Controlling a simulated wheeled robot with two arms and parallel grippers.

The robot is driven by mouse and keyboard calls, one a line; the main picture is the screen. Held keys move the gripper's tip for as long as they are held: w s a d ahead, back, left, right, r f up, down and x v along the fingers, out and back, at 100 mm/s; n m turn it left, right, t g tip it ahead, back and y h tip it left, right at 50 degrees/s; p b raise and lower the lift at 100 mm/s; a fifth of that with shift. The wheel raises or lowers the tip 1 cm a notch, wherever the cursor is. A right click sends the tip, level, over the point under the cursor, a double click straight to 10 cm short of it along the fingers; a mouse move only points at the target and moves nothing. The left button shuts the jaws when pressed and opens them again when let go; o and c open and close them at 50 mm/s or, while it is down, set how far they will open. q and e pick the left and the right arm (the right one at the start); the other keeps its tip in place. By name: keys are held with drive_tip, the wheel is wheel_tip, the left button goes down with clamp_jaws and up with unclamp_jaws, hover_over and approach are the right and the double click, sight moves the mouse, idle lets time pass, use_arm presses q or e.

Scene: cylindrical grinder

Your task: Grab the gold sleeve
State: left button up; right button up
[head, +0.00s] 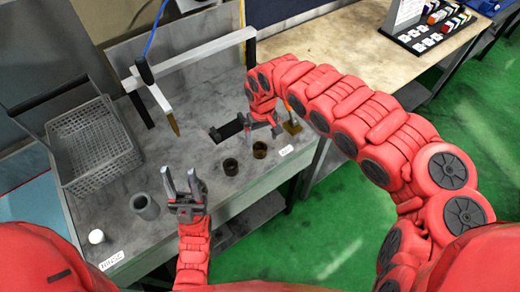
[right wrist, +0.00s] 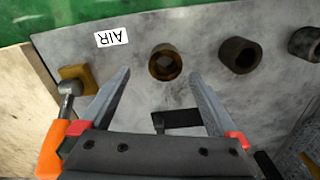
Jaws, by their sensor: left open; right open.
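The gold sleeve (head: 260,150) is a short, brownish-gold hollow ring standing upright on the grey worktop. In the right wrist view the sleeve (right wrist: 165,62) lies just beyond the fingertips, roughly centred between them. My right gripper (head: 262,127) is open and empty, a little behind the sleeve in the head view; the right wrist view shows its two spread fingers (right wrist: 160,76). I cannot tell its exact height above the worktop. My left gripper (head: 180,175) is open and empty over the worktop, right of a grey cylinder.
A dark sleeve (head: 230,166) stands left of the gold one. The grey hollow cylinder (head: 145,206), a white cap (head: 96,237) and a wire basket (head: 94,146) are further left. A black piece (right wrist: 178,118) lies nearby. A yellow block (right wrist: 77,78) stands beside the AIR label (right wrist: 112,37).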

sight(260, 148)
drive_tip(key=shift+s+a+f, duration=0.1)
drive_tip(key=shift+s+f, duration=0.1)
drive_tip(key=f, duration=0.1)
drive_tip(key=f+p, duration=0.2)
drive_tip(key=shift+s+a+f, duration=0.15)
drive_tip(key=shift+a+f, duration=0.1)
drive_tip(key=shift+a, duration=0.05)
drive_tip(key=shift+d+f, duration=0.1)
drive_tip(key=shift+f, duration=0.7)
clamp_jaws()
